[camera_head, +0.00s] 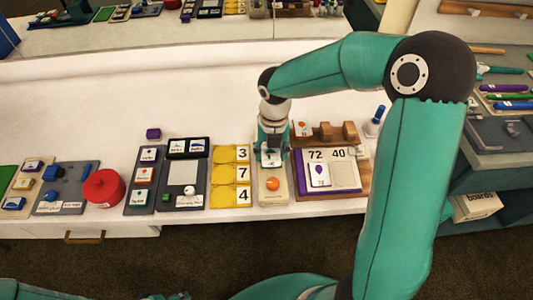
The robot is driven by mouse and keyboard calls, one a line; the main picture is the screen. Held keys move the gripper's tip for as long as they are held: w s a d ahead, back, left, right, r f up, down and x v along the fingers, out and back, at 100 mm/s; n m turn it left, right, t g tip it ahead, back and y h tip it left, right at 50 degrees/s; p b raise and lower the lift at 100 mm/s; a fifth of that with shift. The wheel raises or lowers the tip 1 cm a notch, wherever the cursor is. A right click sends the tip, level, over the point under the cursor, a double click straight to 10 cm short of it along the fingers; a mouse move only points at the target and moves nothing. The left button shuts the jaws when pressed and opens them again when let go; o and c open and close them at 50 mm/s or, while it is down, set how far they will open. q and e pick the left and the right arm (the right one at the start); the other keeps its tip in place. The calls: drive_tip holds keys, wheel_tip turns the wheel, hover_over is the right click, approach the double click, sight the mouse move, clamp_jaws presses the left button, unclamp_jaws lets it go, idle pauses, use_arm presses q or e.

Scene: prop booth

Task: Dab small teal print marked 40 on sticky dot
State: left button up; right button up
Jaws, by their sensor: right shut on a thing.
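My right gripper (272,150) points down and is shut on a small print (271,159), whose pale face shows just below the fingers. Its teal marking and number cannot be read. The print is above a cream block (273,197) with a round orange dot (272,184) on its near part; whether they touch cannot be told. To the right, a purple-edged board (333,189) is marked 72 and 40. A card with a purple balloon (319,175) lies under 72, and the space under 40 looks bare. My left gripper is not in view.
Left of the block stand yellow pieces with cards 3, 7 and 4 (243,174), a dark grey tray (183,200) and a red round knob (103,188). Wooden blocks (326,131) stand behind the board. The white table (120,105) is clear toward the back.

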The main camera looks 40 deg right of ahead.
drive_tip(key=shift+r+p, duration=1.65)
drive_tip(key=shift+r, duration=0.6)
